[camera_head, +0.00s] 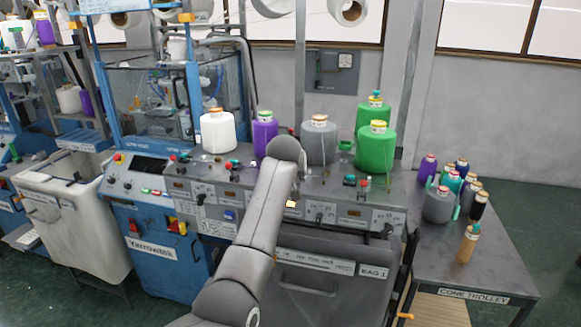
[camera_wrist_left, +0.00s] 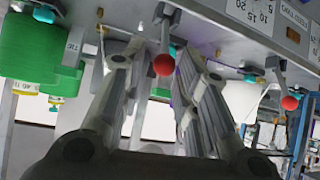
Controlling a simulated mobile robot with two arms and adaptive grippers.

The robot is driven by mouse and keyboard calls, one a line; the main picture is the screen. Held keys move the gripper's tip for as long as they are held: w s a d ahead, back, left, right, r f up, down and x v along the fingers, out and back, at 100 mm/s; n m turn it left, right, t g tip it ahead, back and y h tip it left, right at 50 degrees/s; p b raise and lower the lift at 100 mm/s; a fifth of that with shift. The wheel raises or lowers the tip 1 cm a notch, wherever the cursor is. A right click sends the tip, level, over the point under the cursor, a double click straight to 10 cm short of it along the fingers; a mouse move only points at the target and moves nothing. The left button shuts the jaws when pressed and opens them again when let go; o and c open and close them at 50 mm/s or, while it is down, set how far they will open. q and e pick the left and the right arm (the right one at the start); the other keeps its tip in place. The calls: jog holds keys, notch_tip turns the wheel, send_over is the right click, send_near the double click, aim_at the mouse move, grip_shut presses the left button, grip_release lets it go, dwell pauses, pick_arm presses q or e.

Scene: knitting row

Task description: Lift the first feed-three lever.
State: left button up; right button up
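In the left wrist view, a lever with a red ball knob (camera_wrist_left: 163,65) hangs from the grey feed panel (camera_wrist_left: 225,40). My left gripper (camera_wrist_left: 158,58) is open, with one finger on each side of this lever. I see no clear contact between the fingers and the knob. A second red-knobbed lever (camera_wrist_left: 289,103) stands apart at the right. My right gripper is not in view.
White (camera_head: 218,133), purple (camera_head: 265,138), grey (camera_head: 319,145) and green (camera_head: 376,152) yarn cones stand on the machine top. A dark bin marked BAG 1 (camera_head: 325,300) is below the panel. A cone trolley (camera_head: 465,270) with several cones stands at the right.

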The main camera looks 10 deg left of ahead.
pick_arm(q)
jog(key=v, duration=0.7)
jog(key=shift+s+r, duration=0.25)
jog(key=shift+s, duration=0.05)
jog(key=shift+c, duration=0.4)
